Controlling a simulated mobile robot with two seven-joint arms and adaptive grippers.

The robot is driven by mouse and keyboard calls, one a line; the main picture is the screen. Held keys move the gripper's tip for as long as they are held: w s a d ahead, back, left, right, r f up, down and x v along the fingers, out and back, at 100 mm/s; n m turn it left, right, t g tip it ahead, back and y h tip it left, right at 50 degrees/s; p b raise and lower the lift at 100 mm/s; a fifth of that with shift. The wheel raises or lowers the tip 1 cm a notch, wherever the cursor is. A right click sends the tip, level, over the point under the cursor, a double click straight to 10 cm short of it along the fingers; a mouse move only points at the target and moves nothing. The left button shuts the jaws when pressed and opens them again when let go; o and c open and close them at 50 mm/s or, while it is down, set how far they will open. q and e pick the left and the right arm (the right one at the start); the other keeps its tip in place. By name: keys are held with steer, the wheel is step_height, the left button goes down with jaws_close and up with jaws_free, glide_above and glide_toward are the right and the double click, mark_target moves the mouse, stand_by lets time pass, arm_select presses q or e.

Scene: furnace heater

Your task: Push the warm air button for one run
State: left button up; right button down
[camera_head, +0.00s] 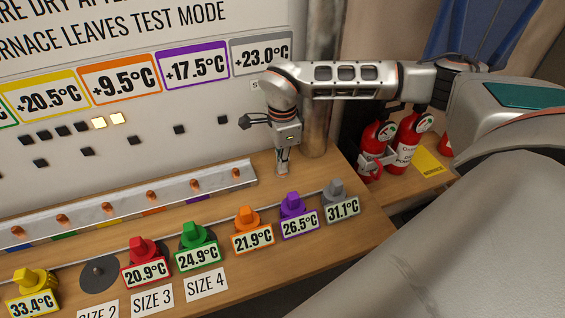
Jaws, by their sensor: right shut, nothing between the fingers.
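My right gripper (282,170) hangs down from the arm coming in from the right. Its fingers are shut and empty, in front of the white panel (200,95) and above the wooden bench (330,245). The panel carries several small dark square buttons or lamps (179,130), and two of them glow yellow (118,118). I cannot read which one is the warm air button. A small label starting with "S" (255,85) is partly covered by my wrist. My left gripper is not in view.
A metal rail with copper-coloured studs (150,200) lies along the bench. Coloured knobbed pieces with temperature tags, such as the grey one (336,188) and the purple one (292,203), stand in front of it. A vertical pipe (318,120) and red fire extinguishers (405,142) are at right.

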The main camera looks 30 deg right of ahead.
step_height(320, 180, up, 4)
steer(key=p, duration=0.3)
steer(key=shift+r, duration=0.2)
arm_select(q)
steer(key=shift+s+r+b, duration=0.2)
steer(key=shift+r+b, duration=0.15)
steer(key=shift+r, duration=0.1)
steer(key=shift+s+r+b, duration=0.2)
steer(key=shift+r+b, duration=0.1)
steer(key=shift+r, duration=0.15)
arm_select(e)
step_height(320, 180, up, 10)
steer(key=shift+f, duration=0.25)
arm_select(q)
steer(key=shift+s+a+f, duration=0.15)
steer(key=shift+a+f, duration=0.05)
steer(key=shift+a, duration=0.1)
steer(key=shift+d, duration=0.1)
